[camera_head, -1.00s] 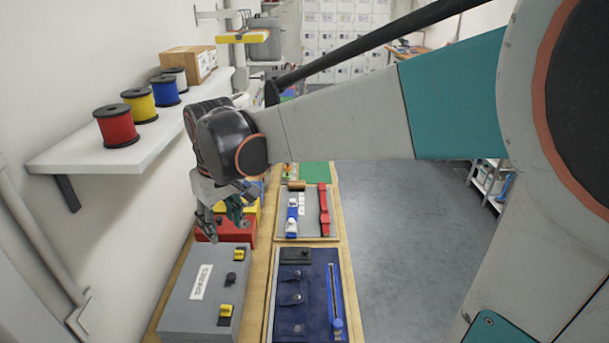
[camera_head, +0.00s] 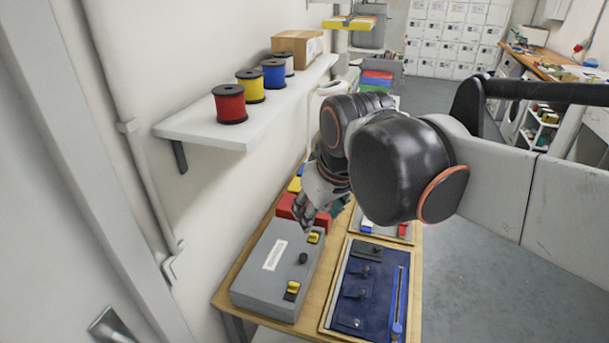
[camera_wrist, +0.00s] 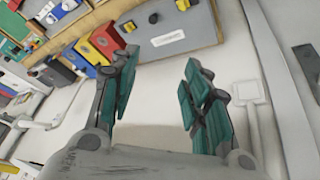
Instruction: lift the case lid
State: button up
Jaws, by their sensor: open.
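The grey case (camera_head: 272,266) lies on the wooden bench against the wall, its lid shut. A white label, a round black knob (camera_head: 303,258) and two yellow latches (camera_head: 293,288) show on it. My gripper (camera_head: 318,216) is above the far end of the case, near the red bin. In the wrist view, my gripper (camera_wrist: 158,88) is open with nothing between its teal fingers. The case (camera_wrist: 172,25) shows there beyond the fingertips, near the top. The gap between gripper and case is hard to judge.
A blue tool roll on a board (camera_head: 372,285) lies right of the case. A red bin (camera_head: 286,206) stands just behind the case. A white shelf (camera_head: 205,130) with several spools juts from the wall above. Floor on the right is clear.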

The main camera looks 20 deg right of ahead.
jog(key=shift+s+r, duration=0.2)
jog(key=shift+s, duration=0.25)
